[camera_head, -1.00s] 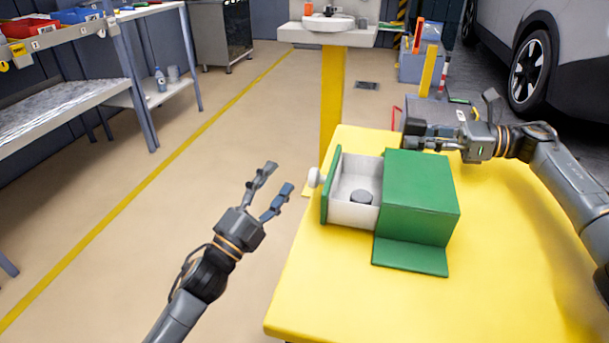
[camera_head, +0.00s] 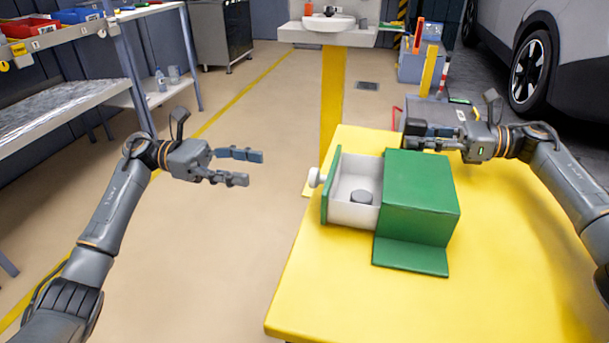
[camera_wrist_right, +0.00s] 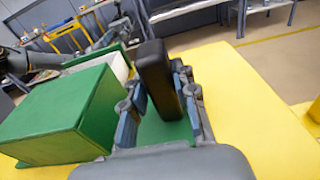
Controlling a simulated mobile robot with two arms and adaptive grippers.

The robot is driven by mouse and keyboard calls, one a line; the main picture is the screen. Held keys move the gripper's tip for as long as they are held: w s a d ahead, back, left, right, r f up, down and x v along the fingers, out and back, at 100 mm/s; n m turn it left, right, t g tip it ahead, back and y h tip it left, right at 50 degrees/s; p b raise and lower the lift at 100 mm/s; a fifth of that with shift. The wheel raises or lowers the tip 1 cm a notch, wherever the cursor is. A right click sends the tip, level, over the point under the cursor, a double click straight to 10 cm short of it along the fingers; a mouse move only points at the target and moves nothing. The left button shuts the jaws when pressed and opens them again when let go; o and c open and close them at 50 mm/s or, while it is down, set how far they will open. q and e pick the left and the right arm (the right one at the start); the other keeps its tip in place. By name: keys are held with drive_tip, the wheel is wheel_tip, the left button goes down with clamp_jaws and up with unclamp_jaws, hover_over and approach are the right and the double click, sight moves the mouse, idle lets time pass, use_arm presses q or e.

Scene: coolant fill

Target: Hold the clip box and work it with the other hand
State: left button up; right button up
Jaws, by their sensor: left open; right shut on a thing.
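The clip box is a green box (camera_head: 420,190) on a yellow table, with a flat green flange at its near side. Its white-walled drawer (camera_head: 350,208) stands pulled out to the left, with a round white knob (camera_head: 316,177) on its green front. A small dark grey round piece (camera_head: 361,197) lies inside the drawer. My right gripper (camera_wrist_right: 160,78) is shut on a black upright handle (camera_wrist_right: 156,70) over a green flange at the box's far side. My left gripper (camera_head: 256,168) is open and empty, in the air left of the knob, apart from it.
The yellow table (camera_head: 320,300) is bare in front of the box and to its right. A sink (camera_head: 328,30) stands beyond the table. A shelf bench (camera_head: 60,105) with bins is at the left. A car (camera_head: 560,60) stands at the back right.

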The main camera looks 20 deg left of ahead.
use_arm(q)
drive_tip(key=d, duration=1.1)
drive_tip(key=shift+d, duration=0.4)
clamp_jaws()
